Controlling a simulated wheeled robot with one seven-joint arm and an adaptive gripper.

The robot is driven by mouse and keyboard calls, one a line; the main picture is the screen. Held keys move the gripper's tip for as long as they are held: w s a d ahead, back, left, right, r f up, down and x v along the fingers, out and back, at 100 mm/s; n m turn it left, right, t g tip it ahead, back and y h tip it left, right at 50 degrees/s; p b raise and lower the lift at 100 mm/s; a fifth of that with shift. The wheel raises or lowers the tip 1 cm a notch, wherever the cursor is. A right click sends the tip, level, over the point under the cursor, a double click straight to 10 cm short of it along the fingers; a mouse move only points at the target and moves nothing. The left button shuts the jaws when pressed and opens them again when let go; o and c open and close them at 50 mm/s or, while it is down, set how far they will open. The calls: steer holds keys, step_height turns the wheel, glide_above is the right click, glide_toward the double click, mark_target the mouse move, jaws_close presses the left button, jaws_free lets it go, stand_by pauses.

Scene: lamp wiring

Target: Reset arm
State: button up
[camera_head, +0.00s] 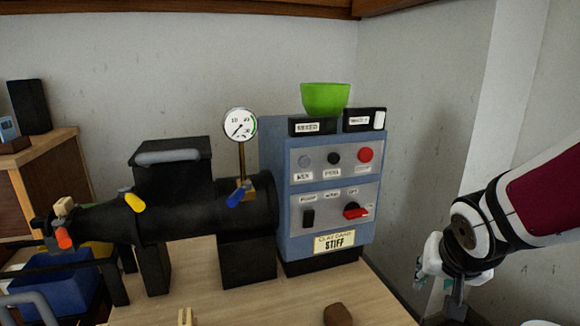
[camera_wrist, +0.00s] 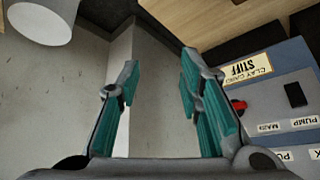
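My gripper (camera_wrist: 158,85) shows in the wrist view with its two teal-padded fingers spread apart and nothing between them. In the head view, my arm comes in from the right, and the gripper hangs low at the lower right, partly cut off by the frame edge. It is to the right of the blue control box (camera_head: 270,150) and apart from it. The control box also shows at the right of the wrist view (camera_wrist: 280,100), turned over, with its "STIFF" card (camera_wrist: 247,70).
A black machine (camera_head: 190,210) with a pressure gauge (camera_head: 240,125) stands left of the control box on a wooden table (camera_head: 220,300). A green bowl (camera_head: 325,98) sits on top of the box. A brown lump (camera_head: 338,315) lies at the table's front. Walls stand behind and right.

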steer(key=s+a+r+n+g+y, duration=0.1)
steer(key=s+a+r+n+g, duration=0.1)
steer(key=s, duration=0.7)
steer(key=s+a+r+n+g, duration=0.1)
steer(key=s+a+r, duration=0.1)
steer(key=s, duration=0.6)
steer(key=s+a+r+n+g+y, duration=0.1)
steer(key=s+a+r+n+g, duration=0.15)
steer(key=s, duration=0.65)
step_height(320, 180, up, 18)
steer(key=t+p, duration=0.3)
steer(key=p, duration=1.5)
steer(key=shift+w+a+m, duration=0.15)
steer(key=shift+m, duration=0.2)
steer(key=shift+r+t, duration=0.1)
steer(key=shift+t, duration=0.15)
